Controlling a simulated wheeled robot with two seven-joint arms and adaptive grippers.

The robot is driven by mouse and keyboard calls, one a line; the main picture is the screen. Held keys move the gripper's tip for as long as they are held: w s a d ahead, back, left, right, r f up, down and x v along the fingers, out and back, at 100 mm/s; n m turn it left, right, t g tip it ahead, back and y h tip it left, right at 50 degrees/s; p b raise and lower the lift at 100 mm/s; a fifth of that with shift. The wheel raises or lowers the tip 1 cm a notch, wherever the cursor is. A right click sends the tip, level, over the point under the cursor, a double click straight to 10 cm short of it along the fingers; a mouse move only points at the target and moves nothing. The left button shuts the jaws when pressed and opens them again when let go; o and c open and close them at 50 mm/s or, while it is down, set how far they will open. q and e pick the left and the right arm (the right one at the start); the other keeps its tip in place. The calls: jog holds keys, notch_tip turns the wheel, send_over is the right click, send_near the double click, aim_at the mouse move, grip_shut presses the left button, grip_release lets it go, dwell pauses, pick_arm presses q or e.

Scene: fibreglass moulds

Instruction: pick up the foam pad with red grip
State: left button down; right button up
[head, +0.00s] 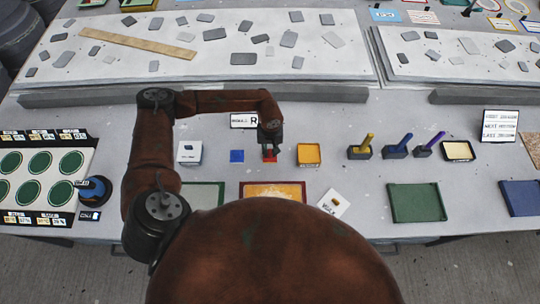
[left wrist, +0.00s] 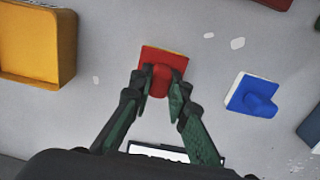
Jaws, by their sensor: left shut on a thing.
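The foam pad with red grip (head: 269,157) is a small red square pad on the grey table, between a blue pad and a yellow tray. In the left wrist view the red pad (left wrist: 164,60) shows its upright red grip between my fingertips. My left gripper (head: 270,138) reaches down over it from above. In the left wrist view my left gripper (left wrist: 160,88) is shut on the red grip. I cannot tell whether the pad touches the table. My right gripper is not in view.
A blue pad with grip (head: 237,156) lies close left of the red one. A yellow tray (head: 309,154) stands close right. A sign marked R (head: 244,120) stands behind.

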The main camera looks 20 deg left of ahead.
aim_at(270, 151)
pick_arm(q)
jog(key=shift+r, duration=0.2)
jog(key=shift+w+r, duration=0.1)
jog(key=shift+r, duration=0.15)
notch_tip(270, 151, up, 2)
jog(key=shift+r+b, duration=0.1)
jog(key=shift+b, duration=0.45)
jog(key=s+d+r+b, duration=0.2)
jog(key=s+d+r, duration=0.4)
jog(key=s+r, duration=0.4)
jog(key=shift+s, duration=1.4)
